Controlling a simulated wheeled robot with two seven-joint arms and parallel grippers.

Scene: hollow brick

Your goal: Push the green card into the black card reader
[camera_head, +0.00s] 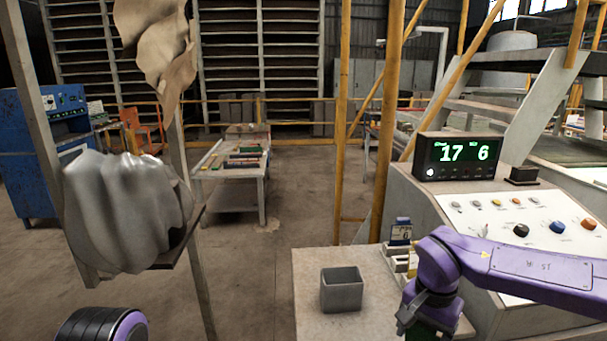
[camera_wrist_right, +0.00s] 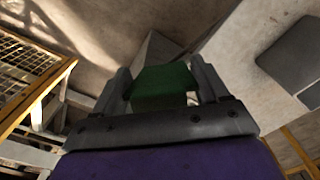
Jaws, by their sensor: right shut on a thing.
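The green card (camera_wrist_right: 163,85) is between the two fingers of my right gripper (camera_wrist_right: 163,88) in the right wrist view, and the fingers are shut on it. In the head view my right gripper (camera_head: 425,318) hangs low over the right part of the grey table, and only a dark green bit of the card shows below it. A small black box (camera_head: 523,175), which looks like the card reader, sits on the console to the upper right of the gripper, apart from it. Its slot cannot be made out. My left gripper is not in view.
A grey hollow square container (camera_head: 342,292) stands on the grey table (camera_head: 310,262) left of my right gripper. A holder with several cards (camera_head: 401,235) stands behind the gripper. The console has a black display (camera_head: 458,157) and several coloured buttons (camera_head: 557,227).

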